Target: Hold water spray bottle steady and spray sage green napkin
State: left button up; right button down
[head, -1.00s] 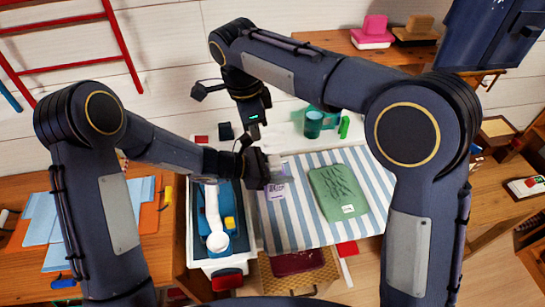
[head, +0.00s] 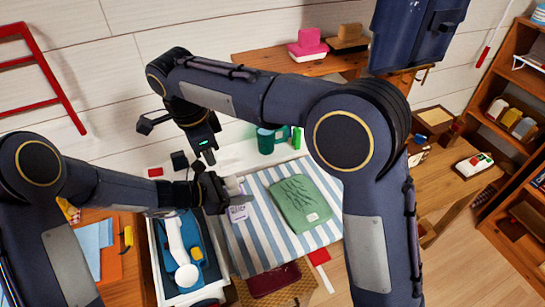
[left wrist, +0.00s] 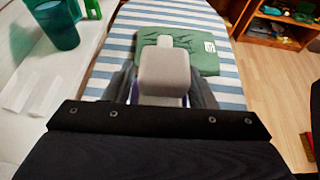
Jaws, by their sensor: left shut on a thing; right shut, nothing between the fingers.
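The sage green napkin (head: 300,204), with dark branching lines and a small white label, lies flat on a blue-and-white striped ironing board (head: 259,243). My left gripper (head: 236,192) is shut on the spray bottle (head: 238,213), a pale lilac body with a label, left of the napkin. In the left wrist view, the bottle's grey head (left wrist: 165,70) stands in front of the napkin (left wrist: 203,60) and hides part of it. My right gripper (head: 209,157) is shut and empty, pointing down above and slightly left of the bottle, apart from it.
A teal cup (head: 265,141) and a green object (head: 297,138) stand behind the board. A blue tray (head: 205,273) with a white-handled item lies at left. Shelves (head: 505,110) stand at right. The board around the napkin is clear.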

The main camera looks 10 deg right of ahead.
dwell(0.3)
pick_arm(q)
jog(key=o, duration=1.3)
